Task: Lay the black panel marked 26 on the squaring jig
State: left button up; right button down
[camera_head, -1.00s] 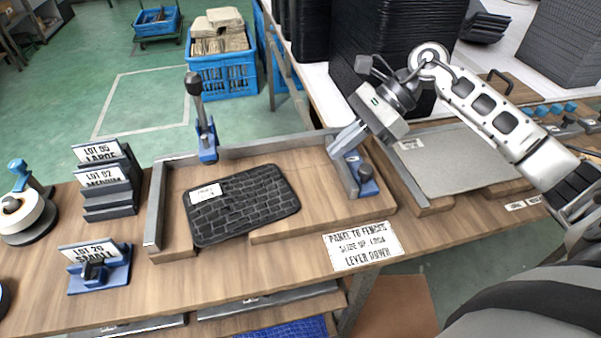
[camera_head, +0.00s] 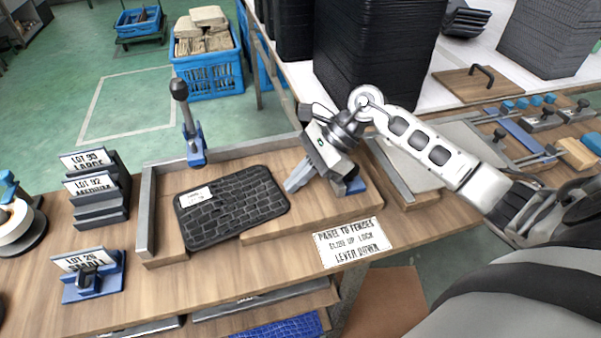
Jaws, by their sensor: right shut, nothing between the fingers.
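A black panel (camera_head: 235,209) with a cobblestone-like pattern and a small white label lies flat on the wooden squaring jig (camera_head: 310,219). The label's writing is too small to read. The panel sits apart from the grey fence at the left (camera_head: 146,215) and from the back fence. My right gripper (camera_head: 291,187) is shut and empty, just right of the panel's right edge and over the jig. It partly hides the blue clamp at the jig's right side (camera_head: 352,186). My left gripper is not in view.
A lever clamp with a dark knob (camera_head: 188,125) stands upright at the back fence. Label stands marked LOT (camera_head: 88,275) are at the left. A sign (camera_head: 351,242) lies at the front edge. A grey plate (camera_head: 405,160) and tools (camera_head: 540,128) are on the right.

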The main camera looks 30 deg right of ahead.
jog(key=shift+w+a+f+b, duration=0.1)
jog(key=shift+a+f+b, duration=0.05)
jog(key=shift+a+b, duration=0.45)
jog(key=shift+a, duration=0.35)
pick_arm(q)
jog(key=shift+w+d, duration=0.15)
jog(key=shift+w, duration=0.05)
pick_arm(e)
jog(key=shift+r, duration=0.2)
